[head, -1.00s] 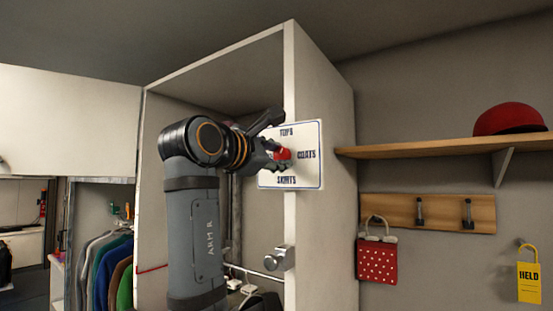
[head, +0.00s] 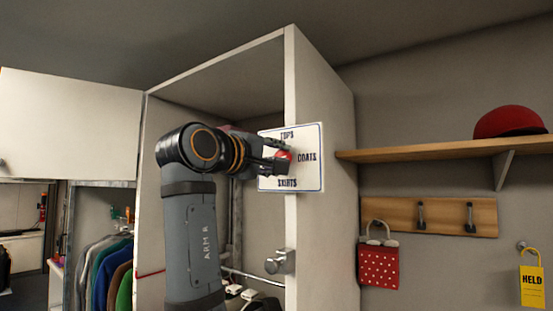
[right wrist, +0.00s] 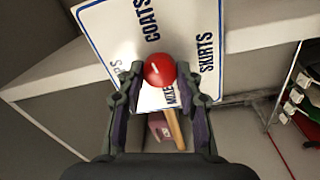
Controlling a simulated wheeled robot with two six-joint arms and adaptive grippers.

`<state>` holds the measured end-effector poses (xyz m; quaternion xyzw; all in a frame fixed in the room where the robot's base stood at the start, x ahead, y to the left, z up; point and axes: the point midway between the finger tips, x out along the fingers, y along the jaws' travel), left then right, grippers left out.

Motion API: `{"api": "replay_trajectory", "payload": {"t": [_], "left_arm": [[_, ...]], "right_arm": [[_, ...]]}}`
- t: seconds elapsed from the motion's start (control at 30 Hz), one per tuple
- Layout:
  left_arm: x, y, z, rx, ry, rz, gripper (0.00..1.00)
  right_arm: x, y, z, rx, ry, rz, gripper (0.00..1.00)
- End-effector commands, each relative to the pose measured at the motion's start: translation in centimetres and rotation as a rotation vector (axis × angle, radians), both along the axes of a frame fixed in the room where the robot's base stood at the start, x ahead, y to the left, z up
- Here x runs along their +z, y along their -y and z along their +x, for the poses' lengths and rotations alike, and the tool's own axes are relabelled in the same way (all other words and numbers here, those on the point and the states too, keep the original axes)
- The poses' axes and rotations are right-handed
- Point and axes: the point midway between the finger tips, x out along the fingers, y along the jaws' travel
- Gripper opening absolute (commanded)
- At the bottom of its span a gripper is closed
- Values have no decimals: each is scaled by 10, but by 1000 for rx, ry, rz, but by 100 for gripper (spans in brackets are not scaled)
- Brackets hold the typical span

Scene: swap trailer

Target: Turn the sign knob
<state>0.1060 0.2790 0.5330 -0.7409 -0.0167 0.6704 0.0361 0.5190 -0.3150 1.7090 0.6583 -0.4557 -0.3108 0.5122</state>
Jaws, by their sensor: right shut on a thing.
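The white sign board (head: 305,137) is on the front edge of the tall white cabinet. It reads TOPS, COATS and SKIRTS in the head view; a partly covered word starting MIXE shows in the right wrist view. The round red knob (head: 284,155) is at the sign's middle, partly hidden by my gripper in the head view. It shows fully in the right wrist view (right wrist: 159,70), with a small white mark on its face. My right gripper (head: 279,158) is shut on the knob, one finger on each side. My left gripper is not in view.
A wooden shelf (head: 440,147) with a red cap (head: 510,121) is at the right. Below it are a hook rail (head: 440,216), a red dotted bag (head: 378,265) and a yellow HELD tag (head: 532,286). Hanging clothes (head: 105,270) are at the left.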

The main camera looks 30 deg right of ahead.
Motion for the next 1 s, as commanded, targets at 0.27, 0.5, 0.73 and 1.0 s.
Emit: {"api": "replay_trajectory", "payload": {"t": [0.27, 0.5, 0.73, 1.0], "left_arm": [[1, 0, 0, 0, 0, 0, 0], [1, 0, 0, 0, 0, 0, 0], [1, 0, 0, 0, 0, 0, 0], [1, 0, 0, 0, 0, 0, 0]], "right_arm": [[1, 0, 0, 1, 122, 49, 3], [0, 0, 0, 0, 164, 67, 3], [0, 0, 0, 1, 170, 70, 3], [0, 0, 0, 1, 169, 71, 44]]}}
